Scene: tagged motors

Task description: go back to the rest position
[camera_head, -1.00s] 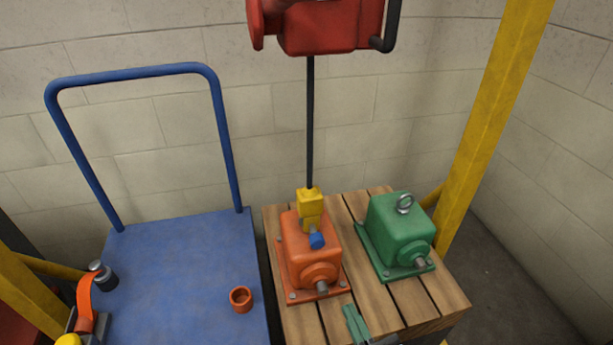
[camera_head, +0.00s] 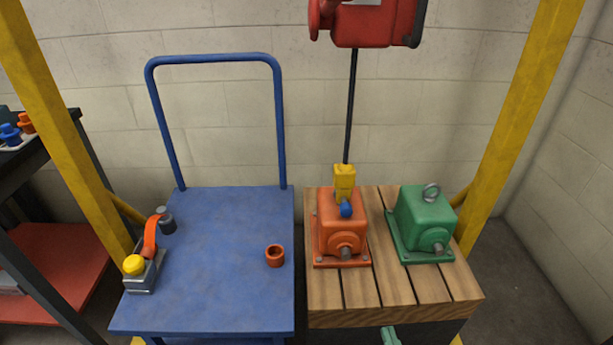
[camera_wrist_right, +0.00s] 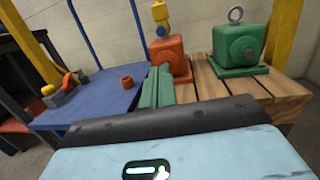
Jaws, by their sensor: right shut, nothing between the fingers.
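My right gripper (camera_head: 390,336) shows only as green fingertips at the bottom edge of the head view, in front of the wooden pallet (camera_head: 385,318). In the right wrist view its green fingers (camera_wrist_right: 157,88) lie together with nothing between them. They are apart from the orange motor (camera_head: 342,235) and the green motor (camera_head: 425,222), which both stand on the pallet. The yellow hook block (camera_head: 344,178) hangs on the hoist cable over the orange motor, with a blue part (camera_head: 346,210) below it. Whether it is hooked on is unclear. My left gripper is not in view.
A blue cart (camera_head: 220,300) stands left of the pallet, bearing an orange ring (camera_head: 275,256) and a yellow-topped device (camera_head: 135,265). A red hoist (camera_head: 365,22) hangs above. Yellow posts (camera_head: 520,110) flank both sides. A dark shelf (camera_head: 40,150) is at far left.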

